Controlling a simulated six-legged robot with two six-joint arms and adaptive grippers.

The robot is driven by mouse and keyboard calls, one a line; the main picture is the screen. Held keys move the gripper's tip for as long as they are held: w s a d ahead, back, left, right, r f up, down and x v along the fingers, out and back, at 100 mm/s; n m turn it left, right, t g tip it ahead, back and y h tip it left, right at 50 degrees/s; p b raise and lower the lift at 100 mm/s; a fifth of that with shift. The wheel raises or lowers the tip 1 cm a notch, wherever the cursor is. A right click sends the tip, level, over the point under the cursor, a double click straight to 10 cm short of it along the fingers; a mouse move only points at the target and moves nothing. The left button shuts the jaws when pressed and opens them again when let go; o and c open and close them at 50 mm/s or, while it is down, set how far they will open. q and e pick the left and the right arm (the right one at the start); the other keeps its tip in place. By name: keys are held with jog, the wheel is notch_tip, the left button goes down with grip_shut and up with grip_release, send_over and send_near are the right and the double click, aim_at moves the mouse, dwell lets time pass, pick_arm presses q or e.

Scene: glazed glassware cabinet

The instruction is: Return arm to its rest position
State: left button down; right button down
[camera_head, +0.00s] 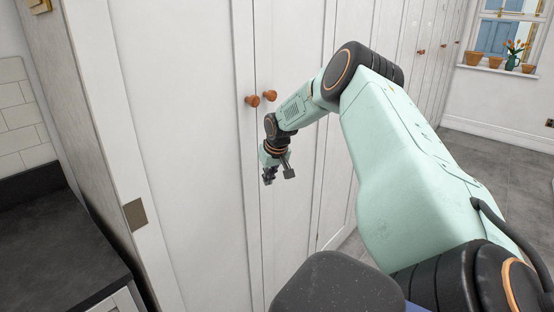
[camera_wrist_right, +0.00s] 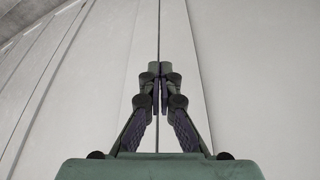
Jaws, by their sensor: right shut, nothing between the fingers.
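My right arm (camera_head: 395,135) reaches forward from the lower right of the head view, bent at the elbow. My right gripper (camera_head: 279,174) is in front of the white cabinet doors (camera_head: 190,130), below two round wooden knobs (camera_head: 261,99). In the right wrist view the gripper (camera_wrist_right: 160,72) is shut, its fingertips together with nothing between them. Behind the fingertips runs the thin vertical gap between two pale door panels (camera_wrist_right: 245,70). I cannot tell the exact distance from the fingers to the doors. My left gripper is not in view.
A dark countertop (camera_head: 55,245) stands at the lower left beside the cabinet's side frame. More white doors run to the back right. A window sill with potted plants (camera_head: 494,61) is far back at the right. Grey floor (camera_head: 500,155) there is clear.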

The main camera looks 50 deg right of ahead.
jog(key=d+p+v, duration=0.1)
jog(key=p+v, duration=0.1)
jog(key=v, duration=0.4)
jog(key=shift+s, duration=0.2)
jog(key=s+a+f+n+y+b, duration=0.2)
jog(key=a+f+b, duration=0.2)
jog(key=a+f, duration=0.9)
jog(key=s+a+f+n+y+b, duration=0.15)
jog(key=a+f+b, duration=0.35)
jog(key=a+f, duration=0.8)
jog(key=s+a+f+g+b, duration=0.2)
jog(key=s+a+f+b, duration=0.45)
jog(key=s+a, duration=0.75)
jog(key=s+f+g+h+b, duration=0.1)
jog(key=s+f, duration=0.1)
jog(key=s, duration=0.5)
jog(key=s+f+n+b, duration=0.1)
jog(key=s+f, duration=0.2)
jog(key=s, duration=0.5)
jog(key=shift+a+f+g+h, duration=0.2)
jog(key=shift+a+g+h, duration=0.15)
jog(key=shift+a+g, duration=0.1)
